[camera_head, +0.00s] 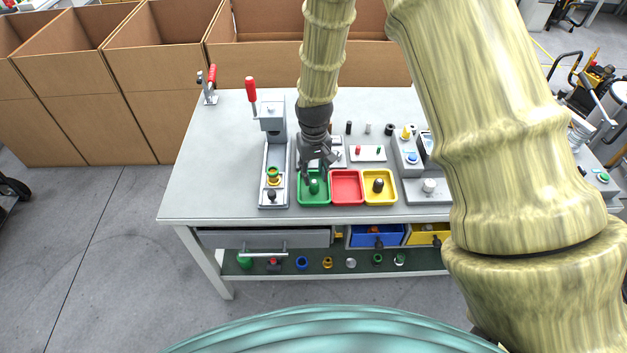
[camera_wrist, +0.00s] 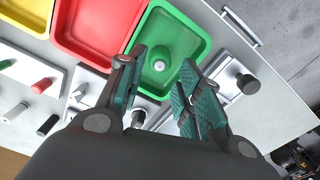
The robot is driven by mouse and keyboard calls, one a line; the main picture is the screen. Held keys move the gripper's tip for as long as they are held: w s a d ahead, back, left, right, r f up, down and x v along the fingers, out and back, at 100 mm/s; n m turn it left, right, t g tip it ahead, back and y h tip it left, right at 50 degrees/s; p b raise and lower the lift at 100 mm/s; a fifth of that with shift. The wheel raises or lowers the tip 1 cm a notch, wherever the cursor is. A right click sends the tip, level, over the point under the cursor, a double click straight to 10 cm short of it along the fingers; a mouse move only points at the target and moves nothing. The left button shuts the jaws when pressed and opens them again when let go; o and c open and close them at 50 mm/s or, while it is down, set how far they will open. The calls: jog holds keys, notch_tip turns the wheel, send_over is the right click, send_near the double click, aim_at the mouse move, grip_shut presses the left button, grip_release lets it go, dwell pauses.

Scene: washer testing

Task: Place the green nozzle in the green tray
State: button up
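The green nozzle (camera_head: 314,187) stands in the green tray (camera_head: 303,200), the leftmost of three small trays on the table. In the wrist view the nozzle (camera_wrist: 158,66) has a pale tip and a round green base, and sits on the floor of the green tray (camera_wrist: 199,37). My gripper (camera_head: 316,170) is over the back part of the green tray. In the wrist view my gripper (camera_wrist: 156,92) has its fingers apart with nothing held between them. The nozzle shows just beyond the fingertips, apart from them.
A red tray (camera_head: 347,197) and a yellow tray (camera_head: 368,200) holding a dark part stand to the right. A fixture with a red-handled clamp (camera_head: 251,90) rises left of my gripper. Small parts stand behind. The table's left side is clear.

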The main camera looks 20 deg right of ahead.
aim_at(314, 181)
notch_tip(314, 181, up, 6)
jog(key=b, duration=0.1)
jog(key=shift+r+b, duration=0.15)
jog(key=shift+b, duration=0.15)
dwell(0.6)
